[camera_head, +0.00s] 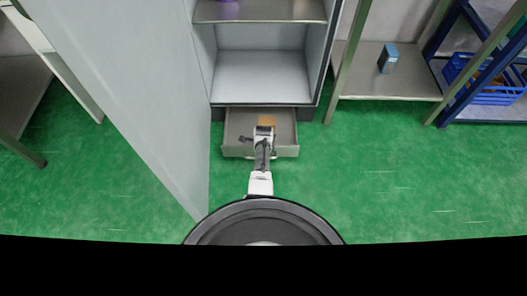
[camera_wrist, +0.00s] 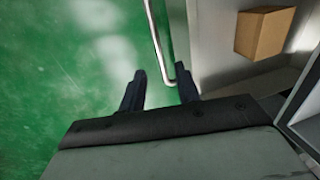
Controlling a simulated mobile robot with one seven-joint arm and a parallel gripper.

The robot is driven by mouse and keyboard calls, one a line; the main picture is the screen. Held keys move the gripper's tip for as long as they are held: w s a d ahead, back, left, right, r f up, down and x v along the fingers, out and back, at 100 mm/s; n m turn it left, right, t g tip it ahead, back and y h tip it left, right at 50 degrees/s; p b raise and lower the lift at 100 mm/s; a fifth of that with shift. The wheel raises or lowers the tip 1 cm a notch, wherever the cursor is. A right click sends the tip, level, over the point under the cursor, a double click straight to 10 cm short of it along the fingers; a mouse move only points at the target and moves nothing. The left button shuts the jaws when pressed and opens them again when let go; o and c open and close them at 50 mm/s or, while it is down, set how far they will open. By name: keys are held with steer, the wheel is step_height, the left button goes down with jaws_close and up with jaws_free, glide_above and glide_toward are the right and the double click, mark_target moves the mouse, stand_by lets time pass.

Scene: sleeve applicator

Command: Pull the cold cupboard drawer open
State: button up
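The cold cupboard drawer (camera_head: 285,150) sticks out from the bottom of the cupboard (camera_head: 262,76), with its inside showing from above. In the wrist view, the drawer (camera_wrist: 213,62) is at right and its metal bar handle (camera_wrist: 156,38) runs along its outer face. My gripper (camera_wrist: 161,80) is open, its two dark fingers apart. The end of the handle lies between the fingertips, closer to the right finger; I cannot tell whether they touch. In the head view my arm covers part of the drawer front and hides the handle.
A brown box (camera_wrist: 264,33) lies inside the drawer. The cupboard's large door (camera_head: 150,90) stands open at left. A shelf with a small blue box (camera_head: 388,58) and a rack with a blue crate (camera_head: 490,90) stand at right. The green floor (camera_head: 390,180) is clear.

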step_height(320, 180, up, 9)
steer(key=s+p, duration=0.1)
steer(key=p, duration=0.8)
steer(key=shift+s, duration=0.4)
